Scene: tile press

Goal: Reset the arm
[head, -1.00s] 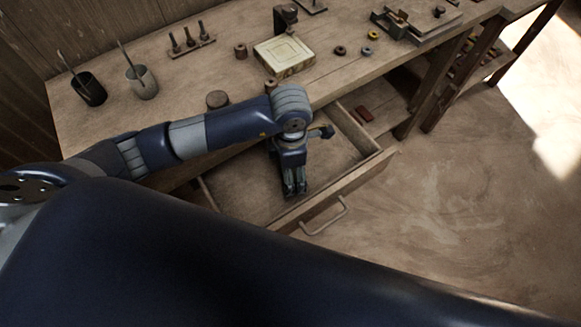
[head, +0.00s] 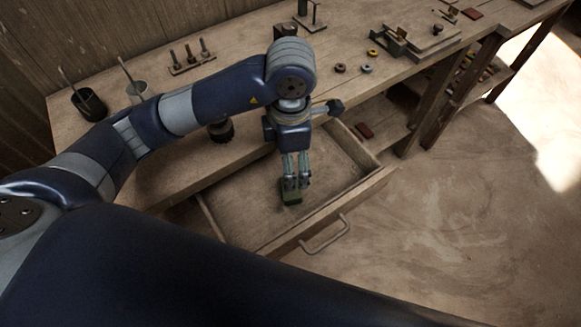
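My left arm comes in from the left and reaches over the open drawer (head: 340,215) of the workbench. The block appears to be above the drawer floor. The drawer looks otherwise empty where it shows, though my arm hides part of it. My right gripper is not in view.
A reddish block (head: 365,130) lies on the lower shelf. The drawer handle (head: 326,236) sticks out over clear floor (head: 450,230).

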